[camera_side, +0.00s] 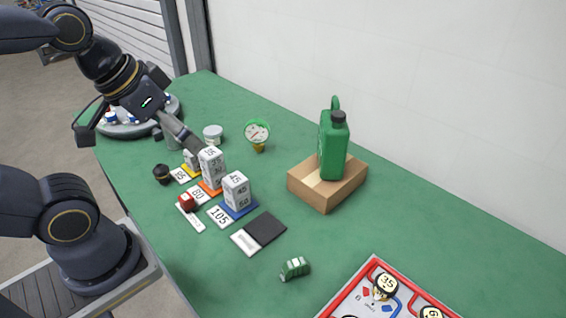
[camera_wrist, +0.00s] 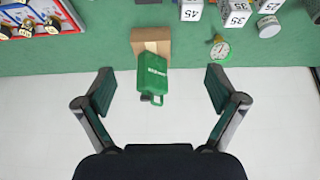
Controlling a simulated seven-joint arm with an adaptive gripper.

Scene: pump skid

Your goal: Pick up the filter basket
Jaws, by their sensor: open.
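I cannot pick out a filter basket for certain. A small grey round canister with a pale top (camera_side: 213,132) stands on the green table behind the numbered blocks, and it also shows at the upper right of the wrist view (camera_wrist: 268,26). Its fine surface is too small to read. My gripper (camera_side: 140,138) is open and empty, raised over the far left part of the table. In the wrist view its two fingers (camera_wrist: 160,88) are spread wide, with nothing held between them.
A green jug (camera_side: 333,147) stands on a cardboard box (camera_side: 328,187). A gauge (camera_side: 257,132) stands near the canister. White numbered blocks (camera_side: 211,168) stand in front. A round grey tray (camera_side: 134,130) holds small items at far left. A red-rimmed board (camera_side: 374,262) lies at front right.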

